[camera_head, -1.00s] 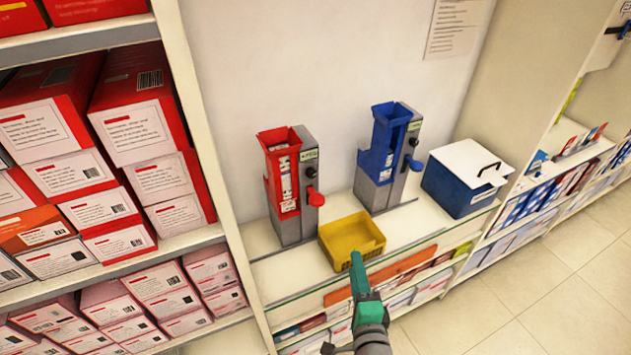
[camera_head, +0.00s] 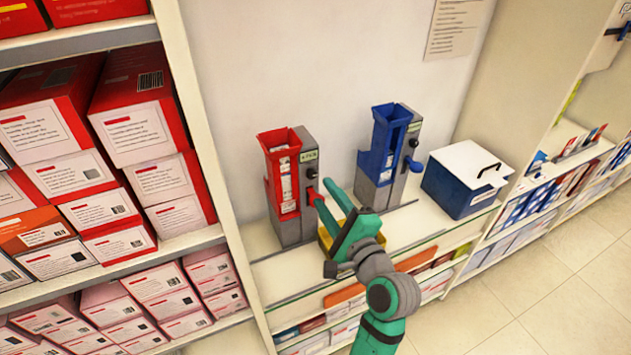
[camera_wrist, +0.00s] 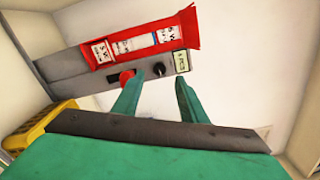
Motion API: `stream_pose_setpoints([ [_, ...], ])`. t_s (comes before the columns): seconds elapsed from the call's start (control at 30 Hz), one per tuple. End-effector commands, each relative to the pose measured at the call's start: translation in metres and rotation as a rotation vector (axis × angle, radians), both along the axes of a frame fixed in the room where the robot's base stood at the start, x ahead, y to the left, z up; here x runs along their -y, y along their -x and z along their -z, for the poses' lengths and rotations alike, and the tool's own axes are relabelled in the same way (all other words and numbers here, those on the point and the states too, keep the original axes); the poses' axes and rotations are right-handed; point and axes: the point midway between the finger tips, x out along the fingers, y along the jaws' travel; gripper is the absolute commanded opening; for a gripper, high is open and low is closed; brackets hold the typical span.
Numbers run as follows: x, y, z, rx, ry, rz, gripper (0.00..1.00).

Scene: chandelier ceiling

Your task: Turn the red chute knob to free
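The red chute (camera_head: 284,178) is mounted on a grey stand (camera_head: 309,165) on the counter, with white packs inside. A small black knob (camera_wrist: 158,69) shows between the fingers, beside a label (camera_wrist: 181,62). Whether a finger touches the red knob I cannot tell.
A yellow bin (camera_wrist: 40,127) stands below the chute, mostly hidden by my arm in the head view. Shelves of red-and-white boxes (camera_head: 137,125) stand left.

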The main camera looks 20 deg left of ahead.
Motion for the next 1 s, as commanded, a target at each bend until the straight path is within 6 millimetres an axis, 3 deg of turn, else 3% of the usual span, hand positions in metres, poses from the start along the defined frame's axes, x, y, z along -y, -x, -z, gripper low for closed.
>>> stream_pose_setpoints([
  [0.33, -0.039, -0.036, 0.0, 0.001, 0.0, -0.001, 0.39],
  [0.77, -0.046, -0.043, 0.0, 0.001, 0.002, 0.001, 0.39],
  [0.8, -0.046, -0.043, 0.0, 0.001, 0.002, 0.001, 0.36],
  [0.93, -0.046, -0.043, 0.0, 0.001, 0.002, 0.001, 0.05],
  [1.0, -0.046, -0.043, 0.0, 0.001, 0.002, 0.001, 0.0],
])
